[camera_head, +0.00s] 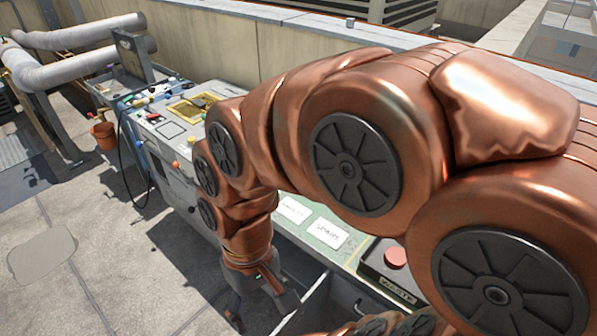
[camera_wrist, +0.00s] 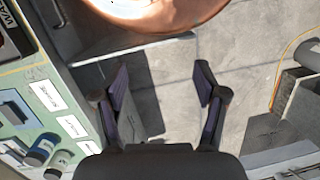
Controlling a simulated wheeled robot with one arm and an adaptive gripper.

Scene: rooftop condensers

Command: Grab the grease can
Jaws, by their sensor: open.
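No grease can can be told for sure in either view. In the head view my copper arm reaches down past the bench front and hides much of the bench top.
The long bench (camera_head: 172,122) carries several small coloured items, a yellow-framed tray (camera_head: 193,106) and white label cards (camera_head: 328,233). A dark box marked WASTE (camera_head: 388,283) sits at its near end. An orange bucket (camera_head: 104,136) is at the far end. Paving to the left is open.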

